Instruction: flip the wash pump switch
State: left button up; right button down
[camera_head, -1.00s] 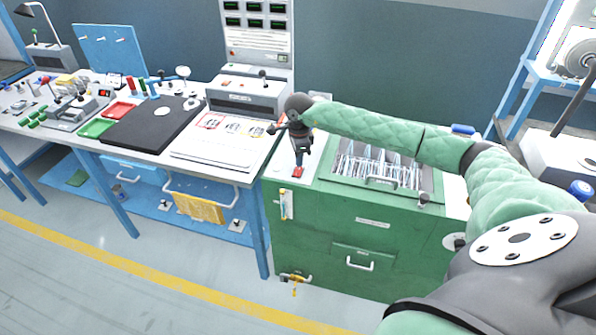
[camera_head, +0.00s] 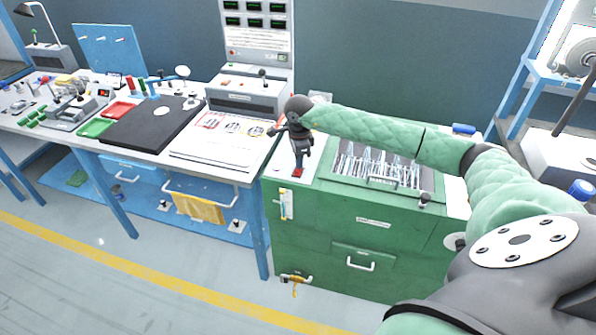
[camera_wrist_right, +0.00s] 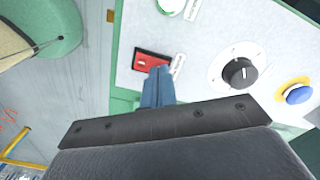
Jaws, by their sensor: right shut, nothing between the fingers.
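A red switch (camera_wrist_right: 152,62) with a small unreadable label beside it sits on the light panel in the right wrist view. In the head view the red switch (camera_head: 297,172) is a small patch on the left top of the green wash cabinet (camera_head: 320,215). My right gripper (camera_head: 298,168) points down at it. In the wrist view the shut blue-grey fingers of my right gripper (camera_wrist_right: 159,72) overlap the switch's lower edge and hide part of it. Whether they touch it I cannot tell. Nothing is between the fingers. My left gripper is not in view.
On the same panel are a black knob (camera_wrist_right: 240,73), a blue button (camera_wrist_right: 298,94) on a yellow ring and a green-rimmed round part (camera_wrist_right: 171,4). A recessed basin (camera_head: 385,165) lies right of the gripper. A white workbench (camera_head: 190,168) stands to the left.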

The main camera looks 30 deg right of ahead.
jog(key=shift+f, duration=0.35)
jog(key=shift+r, duration=0.15)
jog(key=shift+r+p, duration=0.45)
jog(key=shift+r, duration=2.95)
